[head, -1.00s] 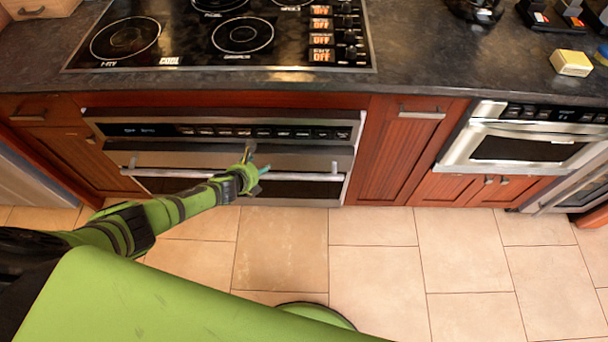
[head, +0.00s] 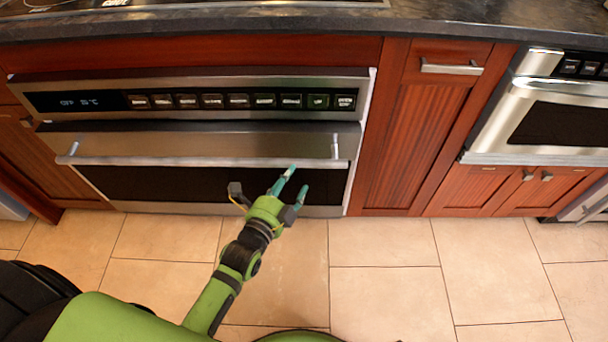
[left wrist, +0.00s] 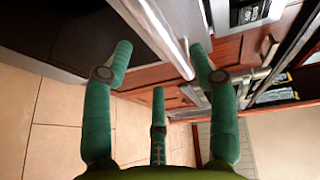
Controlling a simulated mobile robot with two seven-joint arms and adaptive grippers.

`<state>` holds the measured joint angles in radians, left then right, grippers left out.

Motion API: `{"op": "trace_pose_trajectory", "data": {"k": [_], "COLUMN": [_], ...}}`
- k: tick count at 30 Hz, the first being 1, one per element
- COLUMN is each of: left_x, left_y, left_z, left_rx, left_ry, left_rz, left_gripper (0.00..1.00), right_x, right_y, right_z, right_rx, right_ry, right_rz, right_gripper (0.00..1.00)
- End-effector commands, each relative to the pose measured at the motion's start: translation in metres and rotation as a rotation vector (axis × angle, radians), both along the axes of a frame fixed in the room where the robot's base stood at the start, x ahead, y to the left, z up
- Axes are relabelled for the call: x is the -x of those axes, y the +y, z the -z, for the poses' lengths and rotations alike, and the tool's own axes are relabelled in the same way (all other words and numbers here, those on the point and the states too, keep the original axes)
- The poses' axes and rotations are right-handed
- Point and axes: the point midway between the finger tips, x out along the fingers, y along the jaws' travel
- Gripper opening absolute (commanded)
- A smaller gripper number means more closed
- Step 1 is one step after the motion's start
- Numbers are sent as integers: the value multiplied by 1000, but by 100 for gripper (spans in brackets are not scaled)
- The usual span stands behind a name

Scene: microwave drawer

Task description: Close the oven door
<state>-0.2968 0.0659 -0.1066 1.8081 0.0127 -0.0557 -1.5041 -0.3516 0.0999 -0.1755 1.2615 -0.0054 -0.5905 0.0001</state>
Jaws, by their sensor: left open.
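The oven (head: 200,100) is built into the red-brown cabinets under the counter, with a lit display and a row of buttons. Its steel door (head: 200,143) has a long bar handle (head: 210,161) and a dark window below. A dark line lies between door and control panel; how far the door stands open I cannot tell. My left gripper (head: 294,182) is open and empty, in front of the door's lower right part, just below the handle. In the left wrist view, a bright bar (left wrist: 156,36), apparently the handle, runs between and beyond the spread fingers; contact is unclear. My right gripper is out of view.
A second steel appliance (head: 560,115) sits to the right above small cabinet doors. A cabinet with a handle (head: 390,140) stands between it and the oven. The dark counter (head: 440,25) runs above. The tiled floor (head: 390,290) in front is clear.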

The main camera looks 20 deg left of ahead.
Motion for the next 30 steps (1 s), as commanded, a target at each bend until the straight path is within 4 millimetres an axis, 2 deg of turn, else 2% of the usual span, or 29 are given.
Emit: {"op": "trace_pose_trajectory", "data": {"k": [15,26,30], "left_x": [-63,-69,-69], "left_y": [-6,-7,-7], "left_z": [7,7,7], "left_rx": [2,2,2], "left_ry": [-4,-3,-3], "left_rz": [-3,-3,-3], "left_gripper": [59,59,3], "right_x": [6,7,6], "right_y": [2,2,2], "right_z": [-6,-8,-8], "right_rx": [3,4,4], "right_ry": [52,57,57], "right_rz": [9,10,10], "right_gripper": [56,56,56]}}
